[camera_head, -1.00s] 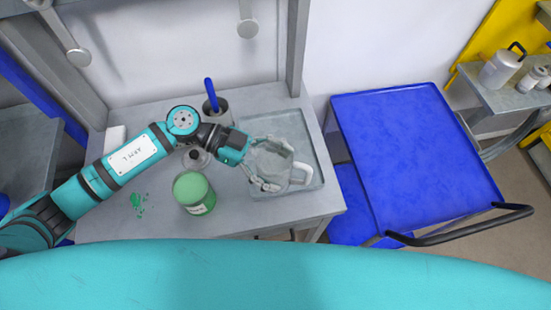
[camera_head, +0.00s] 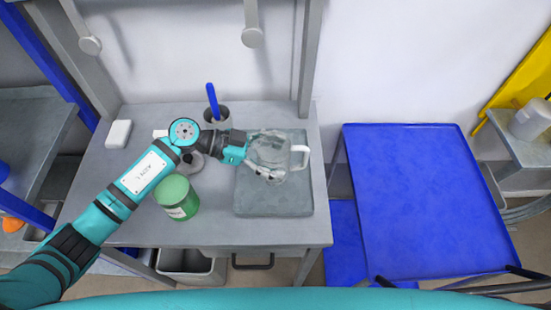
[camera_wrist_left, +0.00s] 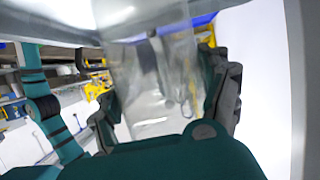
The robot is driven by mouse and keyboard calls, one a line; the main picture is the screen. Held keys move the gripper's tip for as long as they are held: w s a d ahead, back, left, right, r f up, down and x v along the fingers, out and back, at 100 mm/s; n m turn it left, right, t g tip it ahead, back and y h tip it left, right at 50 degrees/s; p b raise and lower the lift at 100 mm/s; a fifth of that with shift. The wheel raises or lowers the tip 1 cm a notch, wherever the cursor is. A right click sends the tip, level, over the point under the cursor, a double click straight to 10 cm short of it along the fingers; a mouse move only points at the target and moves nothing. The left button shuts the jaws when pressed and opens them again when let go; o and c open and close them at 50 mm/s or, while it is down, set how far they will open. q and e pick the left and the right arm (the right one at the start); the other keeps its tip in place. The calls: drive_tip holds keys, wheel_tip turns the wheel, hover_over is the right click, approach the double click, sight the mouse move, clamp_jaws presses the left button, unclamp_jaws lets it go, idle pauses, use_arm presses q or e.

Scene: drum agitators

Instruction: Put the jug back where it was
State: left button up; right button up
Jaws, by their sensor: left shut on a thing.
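A clear, see-through jug with a white handle (camera_head: 299,158) is over the back part of a shallow grey tray (camera_head: 272,203) on the workbench. My left gripper (camera_head: 264,154) comes from the left and is shut around the jug's body, on the side away from the handle. In the left wrist view the jug (camera_wrist_left: 152,85) fills the gap between the two fingers (camera_wrist_left: 165,100). I cannot tell whether the jug's base touches the tray. My right gripper is not in view.
A green-filled container (camera_head: 177,197) stands left of the tray, below my forearm. A grey cup with a blue-handled tool (camera_head: 212,102) stands behind. A white block (camera_head: 119,134) sits at the back left. A blue cart (camera_head: 425,200) with a clear top stands to the right.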

use_arm(q)
drive_tip(key=shift+f, duration=0.65)
drive_tip(key=shift+a+f, duration=0.1)
drive_tip(key=shift+f, duration=0.3)
drive_tip(key=o, duration=1)
drive_tip(key=shift+o, duration=1.4)
drive_tip(key=shift+a+r, duration=0.2)
drive_tip(key=shift+a, duration=0.1)
drive_tip(key=b+v, duration=0.2)
drive_tip(key=v, duration=0.8)
drive_tip(key=shift+a+b, duration=0.25)
drive_tip(key=shift+b, duration=0.1)
drive_tip(key=shift+a+r, duration=0.3)
drive_tip(key=shift+a, duration=0.1)
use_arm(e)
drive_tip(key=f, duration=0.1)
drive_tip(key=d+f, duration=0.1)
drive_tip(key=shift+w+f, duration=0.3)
